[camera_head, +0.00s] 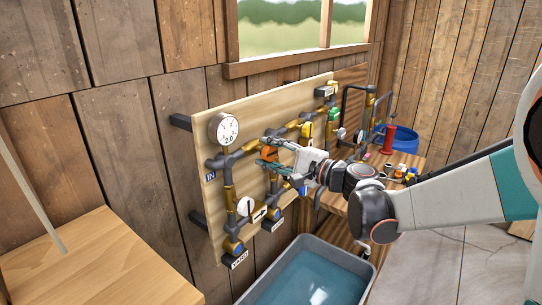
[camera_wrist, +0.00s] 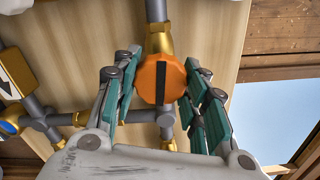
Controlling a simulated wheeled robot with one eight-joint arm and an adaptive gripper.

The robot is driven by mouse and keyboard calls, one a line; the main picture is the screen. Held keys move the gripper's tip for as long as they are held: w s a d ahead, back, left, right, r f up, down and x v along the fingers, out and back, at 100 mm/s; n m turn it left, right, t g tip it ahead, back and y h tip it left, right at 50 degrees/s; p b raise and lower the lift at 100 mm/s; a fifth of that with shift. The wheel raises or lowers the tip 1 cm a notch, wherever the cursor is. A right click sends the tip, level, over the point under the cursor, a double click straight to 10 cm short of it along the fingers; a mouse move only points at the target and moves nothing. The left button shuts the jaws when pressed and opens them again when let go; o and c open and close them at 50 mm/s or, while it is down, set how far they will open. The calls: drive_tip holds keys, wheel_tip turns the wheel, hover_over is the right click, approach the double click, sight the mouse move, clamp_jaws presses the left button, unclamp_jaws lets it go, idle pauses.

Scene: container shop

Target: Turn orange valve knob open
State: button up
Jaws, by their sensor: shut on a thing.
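The orange valve knob (camera_wrist: 162,82) sits on the piping in the wrist view, with a dark slot running along its face toward the brass fitting. My gripper (camera_wrist: 160,88) has its teal-padded fingers on both sides of the knob and is shut on it. In the head view, the knob (camera_head: 268,153) shows as a small orange patch on the pipe board (camera_head: 205,215), partly hidden by my gripper (camera_head: 265,158), which reaches in from the right.
A round gauge (camera_head: 224,128) is mounted at the board's upper left. Brass and grey pipes surround the knob closely. A grey water tub (camera_head: 345,262) stands below. A wooden bench with small coloured parts and a red spool (camera_head: 388,140) is at the right.

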drive_tip(key=shift+n, duration=0.6)
drive_tip(key=o, duration=1.1)
drive_tip(key=shift+d, duration=0.1)
drive_tip(key=v, duration=1.2)
drive_tip(key=shift+s, duration=0.1)
